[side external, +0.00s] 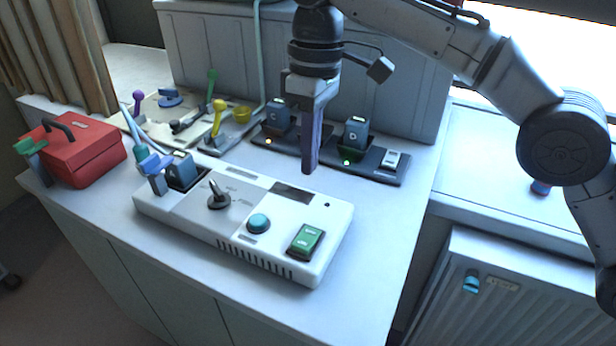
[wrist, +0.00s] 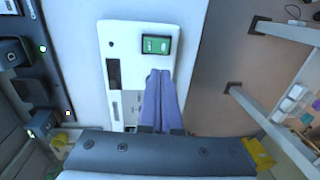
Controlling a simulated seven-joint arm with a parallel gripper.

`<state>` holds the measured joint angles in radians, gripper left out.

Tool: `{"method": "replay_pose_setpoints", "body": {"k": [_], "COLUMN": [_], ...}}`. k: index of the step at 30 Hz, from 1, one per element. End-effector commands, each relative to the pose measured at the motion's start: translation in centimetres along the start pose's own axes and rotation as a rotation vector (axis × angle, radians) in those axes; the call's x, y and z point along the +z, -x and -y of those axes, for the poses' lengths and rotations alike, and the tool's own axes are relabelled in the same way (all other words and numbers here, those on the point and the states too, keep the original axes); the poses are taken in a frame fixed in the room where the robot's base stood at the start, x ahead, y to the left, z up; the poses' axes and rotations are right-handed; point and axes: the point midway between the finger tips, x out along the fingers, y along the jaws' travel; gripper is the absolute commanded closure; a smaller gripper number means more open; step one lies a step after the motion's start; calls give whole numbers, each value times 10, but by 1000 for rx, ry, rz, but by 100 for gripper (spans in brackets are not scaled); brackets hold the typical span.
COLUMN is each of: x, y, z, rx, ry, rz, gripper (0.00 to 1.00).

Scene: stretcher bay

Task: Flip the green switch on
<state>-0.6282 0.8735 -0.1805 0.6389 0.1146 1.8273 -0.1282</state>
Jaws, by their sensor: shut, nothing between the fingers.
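The green switch (side external: 306,240) is a rocker in a dark frame at the right end of a white control box (side external: 180,215) on the counter. In the wrist view the green switch (wrist: 156,44) shows at the top end of the box, beyond my fingertips. My gripper (side external: 309,168) is shut and empty, pointing down above the counter behind the box. Its purple fingers lie together in the wrist view (wrist: 159,74), and hide part of the box. The fingertips are apart from the switch. Which half of the rocker is pressed is too small to tell.
The box also has a teal button (side external: 258,223) and a black lever knob (side external: 217,196). Behind stand a dark dock (side external: 388,178) with blue battery-like blocks and a tray of coloured levers. A red toolbox (side external: 85,152) is at left. The counter right of the box is clear.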

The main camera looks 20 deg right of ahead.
Motion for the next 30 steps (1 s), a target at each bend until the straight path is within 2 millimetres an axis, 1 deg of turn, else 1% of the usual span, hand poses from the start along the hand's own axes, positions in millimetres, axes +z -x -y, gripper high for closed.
{"method": "replay_pose_setpoints", "body": {"k": [3,11,17,22,26,30], "x": [0,0,0,1,1,1], "y": [0,0,-8,-24,-44,-69], "z": [6,6,7,8,9,10], "rx": [-44,-45,-45,-45,-45,-45], "ry": [-1,1,1,2,2,1], "rz": [0,-1,0,1,2,3], "gripper": [100,100,100,100,100,100]}}
